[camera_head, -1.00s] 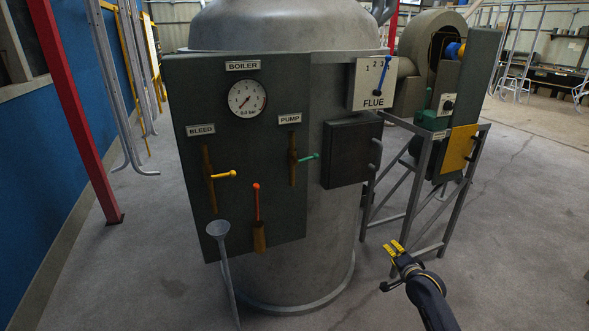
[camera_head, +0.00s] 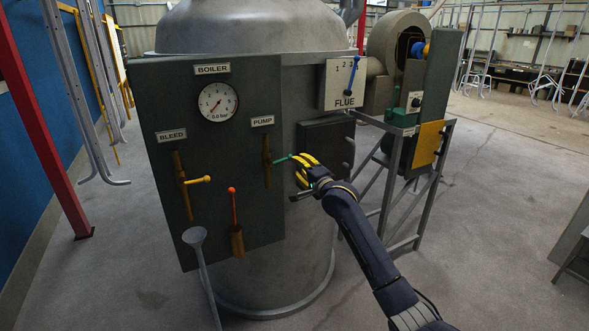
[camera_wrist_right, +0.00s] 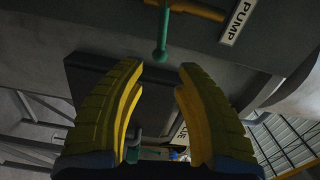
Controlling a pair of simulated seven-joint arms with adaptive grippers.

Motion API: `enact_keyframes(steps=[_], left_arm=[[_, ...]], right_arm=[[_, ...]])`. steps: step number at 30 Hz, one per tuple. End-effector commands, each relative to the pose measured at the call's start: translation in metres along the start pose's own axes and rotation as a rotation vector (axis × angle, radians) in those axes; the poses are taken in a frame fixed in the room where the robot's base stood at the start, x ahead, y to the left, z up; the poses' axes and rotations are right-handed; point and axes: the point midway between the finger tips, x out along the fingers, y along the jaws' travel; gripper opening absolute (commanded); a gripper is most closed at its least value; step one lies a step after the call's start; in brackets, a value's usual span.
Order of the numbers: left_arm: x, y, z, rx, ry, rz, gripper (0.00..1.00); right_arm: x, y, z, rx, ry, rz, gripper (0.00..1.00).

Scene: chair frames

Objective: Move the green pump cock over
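The green pump cock (camera_head: 282,160) sticks out to the right from its brass pipe under the PUMP label on the boiler panel. My right gripper (camera_head: 306,166) is at the knob end of the green lever in the head view, and its yellow fingers partly hide the knob. In the right wrist view the green lever and knob (camera_wrist_right: 161,50) show beyond the two spread fingertips (camera_wrist_right: 160,70), centred on the gap. The right gripper is open with nothing between its fingers. My left gripper is in neither view.
The yellow bleed lever (camera_head: 199,180) and the red lever (camera_head: 233,205) stand to the left on the same panel. A dark hatch (camera_head: 325,148) is behind my right gripper.

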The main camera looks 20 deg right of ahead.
Motion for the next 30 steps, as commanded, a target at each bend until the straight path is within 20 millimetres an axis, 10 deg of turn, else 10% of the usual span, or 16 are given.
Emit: enact_keyframes(steps=[30], left_arm=[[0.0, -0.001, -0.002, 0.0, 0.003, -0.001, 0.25]], right_arm=[[0.073, 0.0, 0.0, -0.001, 0.0, 0.0, 0.25]])
